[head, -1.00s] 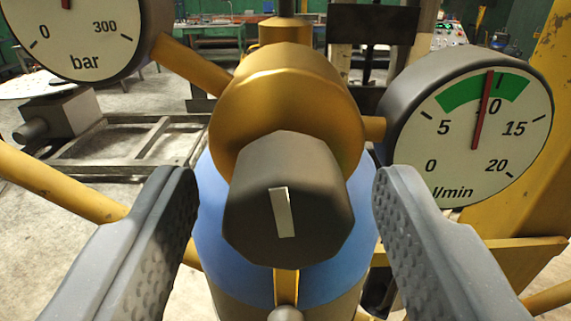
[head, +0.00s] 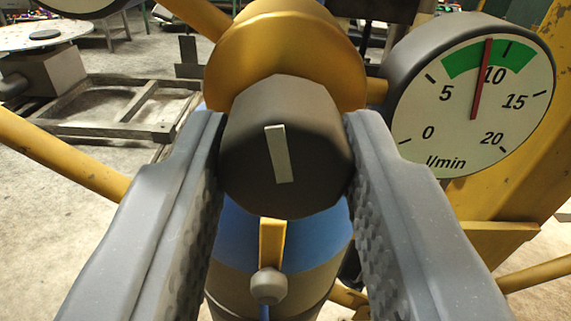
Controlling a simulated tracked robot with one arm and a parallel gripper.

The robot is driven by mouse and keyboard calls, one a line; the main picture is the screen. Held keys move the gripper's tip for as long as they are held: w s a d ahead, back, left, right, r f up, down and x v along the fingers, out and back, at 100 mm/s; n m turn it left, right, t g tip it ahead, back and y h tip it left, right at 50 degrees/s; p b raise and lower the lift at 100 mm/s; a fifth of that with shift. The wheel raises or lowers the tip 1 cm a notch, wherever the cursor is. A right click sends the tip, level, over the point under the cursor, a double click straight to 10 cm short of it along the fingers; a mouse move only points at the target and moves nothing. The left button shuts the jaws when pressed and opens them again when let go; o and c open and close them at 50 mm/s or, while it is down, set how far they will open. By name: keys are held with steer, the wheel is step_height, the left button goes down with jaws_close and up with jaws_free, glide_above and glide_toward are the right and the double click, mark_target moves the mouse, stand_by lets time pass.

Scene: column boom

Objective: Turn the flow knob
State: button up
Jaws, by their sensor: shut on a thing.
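The flow knob (head: 258,180) is a dark, many-sided knob with a white pointer mark on its face. It is in the middle of the head view, on a round brass-coloured body (head: 290,52). The mark is nearly upright, its top leaning slightly left. My gripper (head: 285,150) is shut on the knob, one finger against each side. The flow gauge (head: 510,115), marked l/min, is at the right. Its red needle points a little left of the 10 mark, inside the green band.
A blue cylinder (head: 245,235) with a yellow lever (head: 271,240) is below the knob. Yellow pipes run to the left and right. The bar gauge (head: 85,5) is mostly cut off at the top left. A round table (head: 25,38) stands behind.

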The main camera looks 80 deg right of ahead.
steer(key=shift+n+b, duration=0.35)
steer(key=shift+n, duration=0.05)
steer(key=o, duration=1)
steer(key=shift+c, duration=0.2)
steer(key=p+v, duration=0.2)
steer(key=v, duration=1.2)
steer(key=shift+w+d+f, duration=0.1)
